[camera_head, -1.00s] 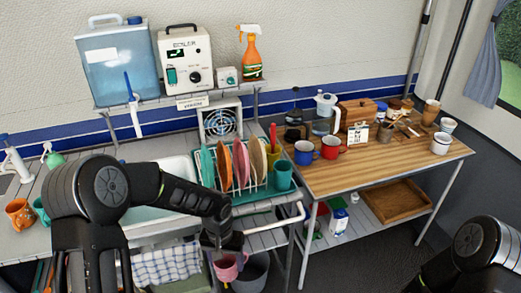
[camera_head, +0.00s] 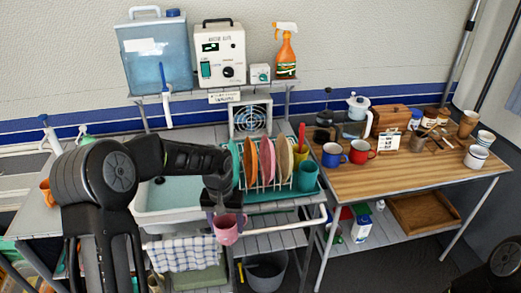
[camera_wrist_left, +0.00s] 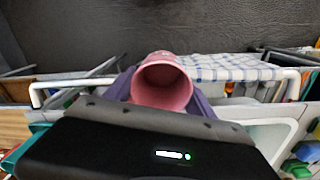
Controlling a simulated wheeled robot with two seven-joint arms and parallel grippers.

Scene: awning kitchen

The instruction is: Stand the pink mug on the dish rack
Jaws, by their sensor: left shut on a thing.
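The pink mug (camera_head: 227,231) hangs below my left gripper (camera_head: 224,208), in front of the counter's front rail. My left gripper is shut on it. The wrist view shows the pink mug (camera_wrist_left: 162,84) between the purple fingers (camera_wrist_left: 160,92), with its open mouth facing the camera. The dish rack (camera_head: 268,178) stands on the counter behind and to the right of the mug, apart from it. It holds several coloured plates on edge, with a teal cup (camera_head: 309,177) at its right end. Only a dark part of my right arm shows at the bottom right; its gripper is not in view.
A white sink basin (camera_head: 170,200) lies left of the rack. A white front rail (camera_head: 290,228) with a checked towel (camera_head: 180,254) runs along the counter edge. A grey bucket (camera_head: 264,272) stands below. The wooden table (camera_head: 400,172) at right holds mugs and jars.

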